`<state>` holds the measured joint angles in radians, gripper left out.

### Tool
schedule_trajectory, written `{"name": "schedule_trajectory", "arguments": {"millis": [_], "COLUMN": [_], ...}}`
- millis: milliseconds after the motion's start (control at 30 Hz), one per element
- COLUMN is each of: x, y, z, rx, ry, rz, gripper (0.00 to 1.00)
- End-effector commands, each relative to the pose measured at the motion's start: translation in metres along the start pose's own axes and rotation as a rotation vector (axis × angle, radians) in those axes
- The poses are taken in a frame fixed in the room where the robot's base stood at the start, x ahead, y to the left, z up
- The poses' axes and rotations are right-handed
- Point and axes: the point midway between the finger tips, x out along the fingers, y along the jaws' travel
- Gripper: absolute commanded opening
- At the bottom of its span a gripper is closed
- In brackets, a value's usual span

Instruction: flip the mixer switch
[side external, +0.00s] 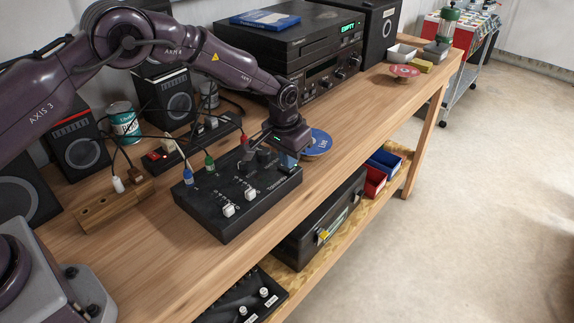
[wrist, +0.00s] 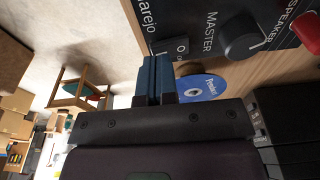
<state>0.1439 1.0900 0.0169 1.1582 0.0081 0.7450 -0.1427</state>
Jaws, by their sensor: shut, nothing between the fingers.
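The black mixer (side external: 237,207) lies on the wooden bench, with white and dark knobs and blue, green and red plugs along its back. In the wrist view its panel (wrist: 203,38) fills the top right, with a MASTER label and a dark knob (wrist: 242,38). My gripper (side external: 287,163) is shut and empty, low over the mixer's right end. In the wrist view its blue fingers (wrist: 153,75) reach the panel edge beside a "0" mark.
A blue disc (side external: 318,143) lies on the bench just beyond the mixer's right end. Cables rise from the plugs behind my gripper. A wooden block (side external: 113,205) with plugs stands to the left. A stereo (side external: 313,55) stands behind. The bench front is clear.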

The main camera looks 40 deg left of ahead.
Motion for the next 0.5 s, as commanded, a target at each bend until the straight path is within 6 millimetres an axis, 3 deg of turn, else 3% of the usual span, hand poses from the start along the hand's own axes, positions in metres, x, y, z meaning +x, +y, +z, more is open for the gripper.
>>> {"name": "schedule_trajectory", "arguments": {"millis": [500], "x": [0.0079], "y": [0.0], "z": [0.0013], "rx": [0.0], "ry": [0.0], "rz": [0.0], "gripper": [0.0]}}
